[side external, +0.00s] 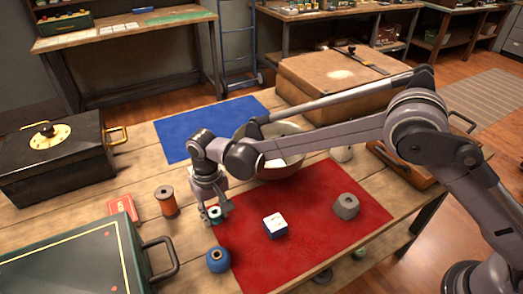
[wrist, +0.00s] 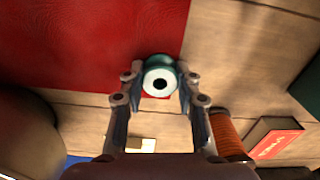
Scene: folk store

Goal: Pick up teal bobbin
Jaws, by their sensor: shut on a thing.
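The teal bobbin (side external: 215,214) is small, with a pale end and a dark centre hole. It sits at the left edge of the red mat (side external: 300,218). My gripper (side external: 214,212) points down over it with its fingers around it. In the wrist view the bobbin (wrist: 159,77) stands between the two fingertips (wrist: 160,86), which close on its sides. Its underside is hidden, so I cannot tell whether it touches the surface.
An orange spool (side external: 166,201), a blue bobbin (side external: 218,260) and a red box (side external: 122,207) stand nearby. A white-and-blue cube (side external: 275,225) and a grey hex nut (side external: 346,206) lie on the red mat. A bowl (side external: 283,171) is behind. A green case (side external: 75,262) is front left.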

